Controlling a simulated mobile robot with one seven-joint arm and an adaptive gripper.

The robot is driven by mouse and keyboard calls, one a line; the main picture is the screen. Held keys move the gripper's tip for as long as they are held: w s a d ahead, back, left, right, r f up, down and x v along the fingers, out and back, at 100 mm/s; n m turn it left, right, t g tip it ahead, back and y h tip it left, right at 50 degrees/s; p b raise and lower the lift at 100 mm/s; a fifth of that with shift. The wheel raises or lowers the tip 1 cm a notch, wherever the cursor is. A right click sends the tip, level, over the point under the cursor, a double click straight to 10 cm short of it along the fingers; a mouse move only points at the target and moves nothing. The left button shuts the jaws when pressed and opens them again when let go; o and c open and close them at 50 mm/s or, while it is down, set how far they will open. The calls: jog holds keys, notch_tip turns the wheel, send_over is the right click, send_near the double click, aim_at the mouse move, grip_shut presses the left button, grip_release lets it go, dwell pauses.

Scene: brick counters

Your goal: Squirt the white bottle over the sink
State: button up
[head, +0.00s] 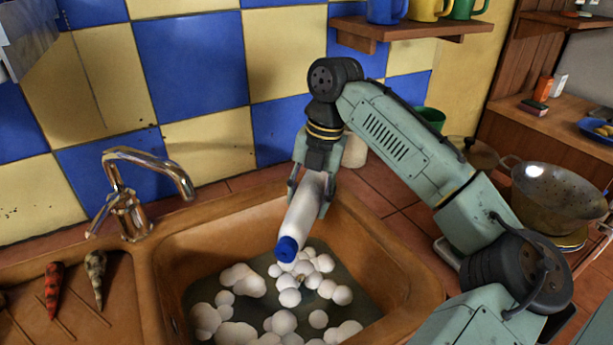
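My gripper (313,186) is shut on a white bottle (303,212) with a blue cap. The bottle is tilted, its cap pointing down and toward the viewer, above the basin of the brown sink (205,228). Several white foam-like balls (284,322) lie in the sink below the cap, some in clumps. The cap overlaps some of the balls in the picture, and I cannot tell the exact gap.
A metal faucet (134,205) stands at the sink's back left. Two carrot-like items (53,287) lie on the drainboard at left. A metal colander (553,196) stands at right. A wooden shelf with mugs (426,28) hangs above.

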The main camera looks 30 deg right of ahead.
jog(key=s+a+g+y+p, duration=0.2)
jog(key=a+p, duration=0.1)
jog(key=p, duration=0.3)
jog(key=shift+s+r+g+y, duration=0.15)
jog(key=shift+s+g+y, duration=0.15)
jog(key=shift+s+y, duration=0.1)
jog(key=shift+s+a+f+g+y+b, duration=0.15)
jog(key=shift+s+a+f+g+y, duration=0.25)
jog(key=shift+s+a+y, duration=0.2)
jog(key=shift+s+a+f+g+y+b, duration=0.15)
jog(key=shift+s+a+f+g+y, duration=0.15)
jog(key=shift+s+a+g+y, duration=0.3)
jog(key=shift+s+a+m, duration=0.3)
jog(key=shift+s+a, duration=0.1)
jog(key=shift+a, duration=0.15)
